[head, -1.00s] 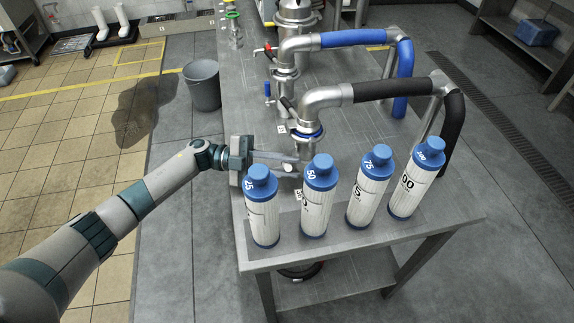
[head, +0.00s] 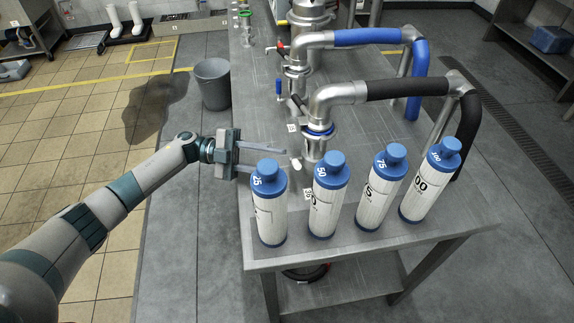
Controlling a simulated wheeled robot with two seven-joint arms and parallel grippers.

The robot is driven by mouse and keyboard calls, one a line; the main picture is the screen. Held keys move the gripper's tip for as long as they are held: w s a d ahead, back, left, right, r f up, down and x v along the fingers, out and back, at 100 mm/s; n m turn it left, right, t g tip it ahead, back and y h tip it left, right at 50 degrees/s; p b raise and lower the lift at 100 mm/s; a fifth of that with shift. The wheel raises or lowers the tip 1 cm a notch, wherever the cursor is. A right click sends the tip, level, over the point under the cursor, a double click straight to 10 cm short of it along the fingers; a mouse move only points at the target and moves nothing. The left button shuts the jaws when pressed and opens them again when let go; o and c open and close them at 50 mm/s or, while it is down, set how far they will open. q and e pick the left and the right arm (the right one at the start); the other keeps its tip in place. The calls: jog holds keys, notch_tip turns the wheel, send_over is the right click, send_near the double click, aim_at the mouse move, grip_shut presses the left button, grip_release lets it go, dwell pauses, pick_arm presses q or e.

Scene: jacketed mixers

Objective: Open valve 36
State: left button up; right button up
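The nearest steel pipe fitting (head: 317,143) stands on the bench under the black-sleeved pipe. A small handle with a pale end (head: 296,164) sticks out low on its left side. A small tag (head: 307,193) lies near its foot; its number is too small to read surely, so I cannot tell which valve is 36. My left gripper (head: 268,162) is to the left of the pale handle, with its two fingers apart and pointing at it. It appears empty. The blue-capped bottle marked 25 (head: 270,210) partly hides the lower finger. My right gripper is not in view.
Blue-capped bottles marked 50 (head: 326,205), 75 (head: 381,195) and 100 (head: 428,190) line the bench's near end. Farther back are a blue handle (head: 279,88) and a red handle (head: 283,49). A grey bin (head: 212,84) stands on the floor left of the bench.

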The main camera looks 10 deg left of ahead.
pick_arm(q)
jog(key=a+b, duration=0.1)
jog(key=a, duration=0.2)
jog(key=w+a+b, duration=0.1)
jog(key=a, duration=0.2)
jog(key=a+f+b, duration=0.1)
jog(key=a, duration=0.2)
jog(key=shift+w+a, duration=0.15)
jog(key=shift+a, duration=0.15)
jog(key=shift+a+r, duration=0.1)
jog(key=shift+a, duration=0.7)
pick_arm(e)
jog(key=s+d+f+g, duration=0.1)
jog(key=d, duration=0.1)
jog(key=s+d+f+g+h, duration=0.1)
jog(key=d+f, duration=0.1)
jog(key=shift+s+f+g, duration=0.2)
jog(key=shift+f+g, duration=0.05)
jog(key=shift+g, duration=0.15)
